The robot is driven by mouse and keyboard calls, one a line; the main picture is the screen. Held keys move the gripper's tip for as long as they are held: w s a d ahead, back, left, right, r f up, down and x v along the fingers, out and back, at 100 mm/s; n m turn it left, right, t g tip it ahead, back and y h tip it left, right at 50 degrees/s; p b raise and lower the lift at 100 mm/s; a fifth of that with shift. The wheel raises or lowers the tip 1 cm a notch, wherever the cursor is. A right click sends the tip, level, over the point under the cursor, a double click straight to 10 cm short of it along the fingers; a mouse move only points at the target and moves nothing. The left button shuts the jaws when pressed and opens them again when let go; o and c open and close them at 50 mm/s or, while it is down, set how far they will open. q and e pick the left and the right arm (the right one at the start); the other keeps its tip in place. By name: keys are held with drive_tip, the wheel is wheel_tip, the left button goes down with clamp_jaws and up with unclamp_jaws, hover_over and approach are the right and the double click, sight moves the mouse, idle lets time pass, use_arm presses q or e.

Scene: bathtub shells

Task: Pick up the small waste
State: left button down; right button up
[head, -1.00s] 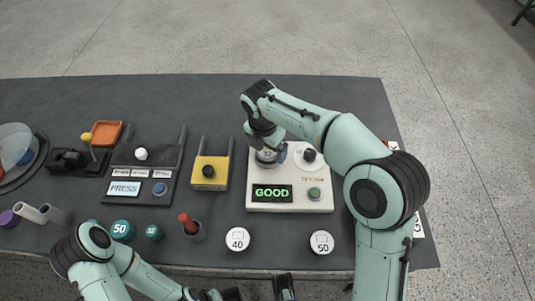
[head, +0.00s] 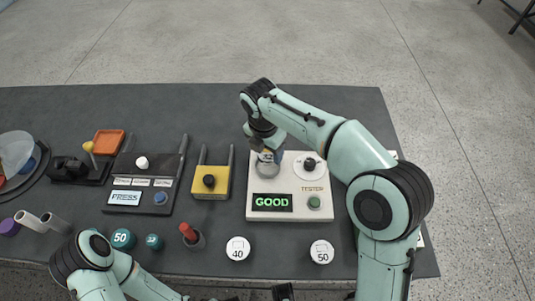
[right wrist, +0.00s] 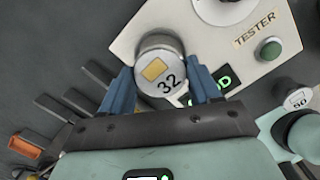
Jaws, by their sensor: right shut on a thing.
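My right gripper (head: 268,148) is above the left part of the white tester (head: 315,208). It is shut on a small round grey piece (right wrist: 160,72), whose top shows a yellow rectangle and the number 32. In the right wrist view the piece sits between the two blue fingers. In the head view the piece (head: 265,157) shows just above the tester's round seat (head: 267,170). No label names the small waste.
The tester's screen (head: 272,202) reads GOOD. White round pieces marked 40 (head: 238,248) and 50 (head: 322,252) lie in front. A yellow block with posts (head: 210,182), a press panel (head: 125,198) and an orange tray (head: 109,142) stand left. The table's back is clear.

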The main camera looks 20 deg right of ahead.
sight(268, 153)
wheel_tip(268, 153, up, 17)
drive_tip(key=p, duration=0.5)
drive_tip(key=shift+f, duration=0.1)
